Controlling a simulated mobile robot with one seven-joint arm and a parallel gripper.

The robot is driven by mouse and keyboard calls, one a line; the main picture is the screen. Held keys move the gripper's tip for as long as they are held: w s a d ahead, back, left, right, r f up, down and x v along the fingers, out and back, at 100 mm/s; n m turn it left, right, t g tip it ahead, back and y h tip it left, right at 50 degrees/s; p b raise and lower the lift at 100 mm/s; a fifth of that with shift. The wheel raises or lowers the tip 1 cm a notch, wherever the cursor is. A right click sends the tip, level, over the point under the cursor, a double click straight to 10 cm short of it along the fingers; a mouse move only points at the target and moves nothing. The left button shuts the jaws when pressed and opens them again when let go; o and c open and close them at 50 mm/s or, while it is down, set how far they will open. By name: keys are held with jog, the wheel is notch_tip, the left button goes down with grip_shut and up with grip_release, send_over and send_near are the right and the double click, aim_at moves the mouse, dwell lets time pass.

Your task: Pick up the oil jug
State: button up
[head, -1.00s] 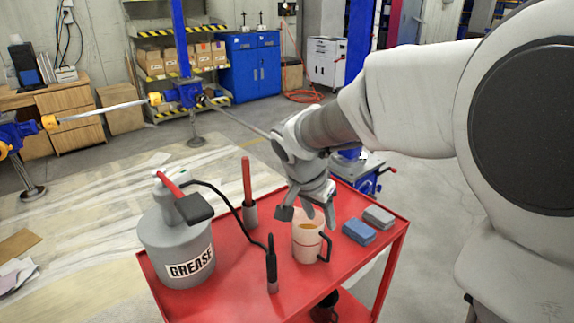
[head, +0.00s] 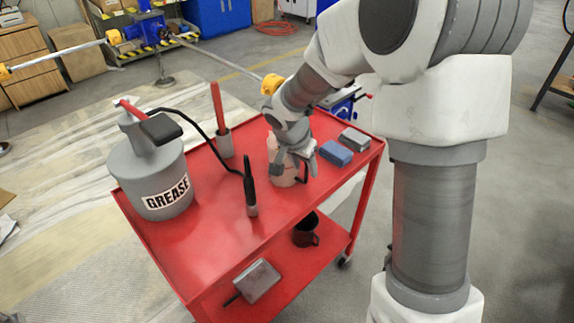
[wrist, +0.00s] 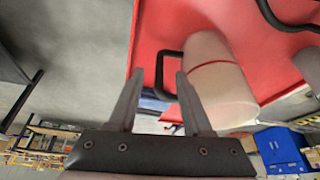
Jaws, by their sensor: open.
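The oil jug (head: 276,150) is a pale beige jug with a dark handle and a red line round it. It stands upright on the top of the red cart, partly hidden behind my gripper (head: 297,165). In the wrist view the jug (wrist: 222,85) fills the right of centre. My gripper (wrist: 160,78) is open there, and the upright bar of the dark handle (wrist: 159,75) shows between its two fingertips. The right fingertip lies by the gap between handle and jug body. I cannot tell whether either finger touches.
On the red cart (head: 190,245) stand a grey grease bucket (head: 150,165) with a hose and nozzle (head: 250,190), and a red-handled tool (head: 220,120). A blue block (head: 336,153) and a grey block (head: 354,139) lie right of the jug. A dark mug (head: 305,230) is on the lower shelf.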

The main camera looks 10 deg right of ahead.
aim_at(305, 180)
jog(key=x, duration=0.3)
jog(key=shift+f, duration=0.1)
jog(key=shift+c, duration=0.3)
grip_shut()
dwell(1.1)
